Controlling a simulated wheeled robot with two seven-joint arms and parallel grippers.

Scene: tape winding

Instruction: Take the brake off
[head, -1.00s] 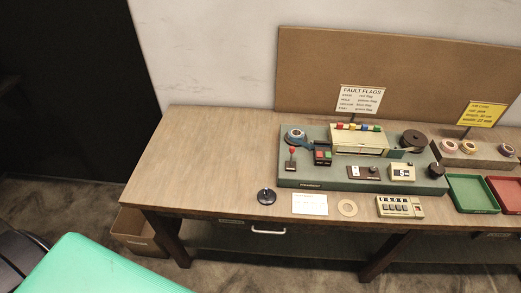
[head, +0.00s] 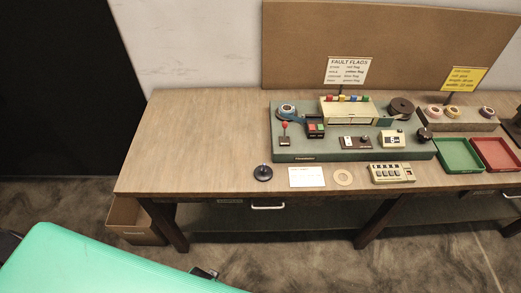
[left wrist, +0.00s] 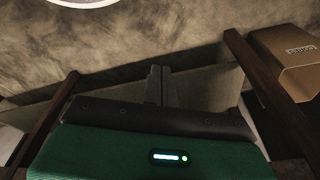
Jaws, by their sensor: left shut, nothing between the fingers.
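The winding machine is a grey-green base (head: 330,152) on the wooden table in the head view. A small lever with a red knob (head: 285,125) stands upright at its left front. I cannot tell for sure whether this lever is the brake. Beside it are a red and green button box (head: 315,127), a small switch plate (head: 356,142) and a dark round knob (head: 424,134). My left gripper (left wrist: 160,86) shows in the left wrist view, shut and empty, its fingers together over the floor area, away from the machine. My right gripper is not in view.
The table (head: 185,145) is bare at its left. A black round knobbed piece (head: 263,173), a white card (head: 306,177), a tan ring (head: 343,177) and a counter box (head: 391,173) lie in front of the machine. Green (head: 458,156) and red (head: 494,154) trays stand right. A cardboard box (head: 135,222) is below.

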